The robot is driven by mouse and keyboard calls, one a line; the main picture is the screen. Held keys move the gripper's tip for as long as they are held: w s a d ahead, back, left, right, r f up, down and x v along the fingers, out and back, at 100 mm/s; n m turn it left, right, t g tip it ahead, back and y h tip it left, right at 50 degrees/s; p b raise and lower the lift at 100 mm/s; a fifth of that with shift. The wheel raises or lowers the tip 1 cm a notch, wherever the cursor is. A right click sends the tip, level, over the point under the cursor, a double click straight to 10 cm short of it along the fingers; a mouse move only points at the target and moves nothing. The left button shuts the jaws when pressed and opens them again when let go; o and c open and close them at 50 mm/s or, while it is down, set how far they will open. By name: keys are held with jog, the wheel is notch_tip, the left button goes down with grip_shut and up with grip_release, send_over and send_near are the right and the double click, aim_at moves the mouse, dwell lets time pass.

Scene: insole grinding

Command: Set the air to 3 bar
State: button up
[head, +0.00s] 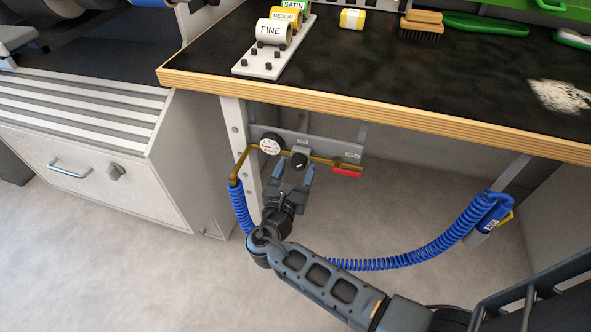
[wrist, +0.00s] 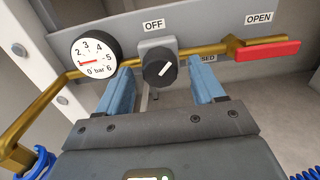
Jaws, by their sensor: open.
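The round white pressure gauge (head: 271,144) sits on the brass pipe under the bench. In the wrist view the gauge (wrist: 96,58) has a red needle pointing left, at about 1 bar. The black regulator knob (head: 299,160) is right of it. In the wrist view the knob's (wrist: 158,68) white mark points up and right, off the OFF label (wrist: 153,26). My gripper (head: 294,173) is open in front of the knob, with a blue finger on each side in the wrist view (wrist: 164,80). Contact cannot be seen.
A red valve lever (wrist: 268,52) lies along the pipe under the OPEN label (wrist: 259,18); a CLOSED label is partly hidden. A blue coiled hose (head: 420,252) hangs below. The bench edge (head: 400,122) overhangs the panel. A metal leg (head: 240,155) stands left.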

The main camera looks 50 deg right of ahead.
jog(key=shift+c, duration=0.5)
jog(key=c, duration=1)
jog(key=shift+o, duration=0.2)
jog(key=m+b, duration=0.2)
jog(key=m, duration=0.2)
jog(key=shift+f+m, duration=0.15)
jog(key=shift+m, duration=0.15)
jog(key=m+b, duration=0.2)
jog(key=m, duration=0.2)
jog(key=shift+m+b, duration=0.3)
jog(key=shift+b, duration=0.05)
jog(key=m+b, duration=0.3)
jog(key=m, duration=0.2)
jog(key=shift+b, duration=0.4)
jog(key=shift+m+b, duration=1.25)
jog(key=shift+m, duration=0.55)
jog(key=shift+r, duration=0.2)
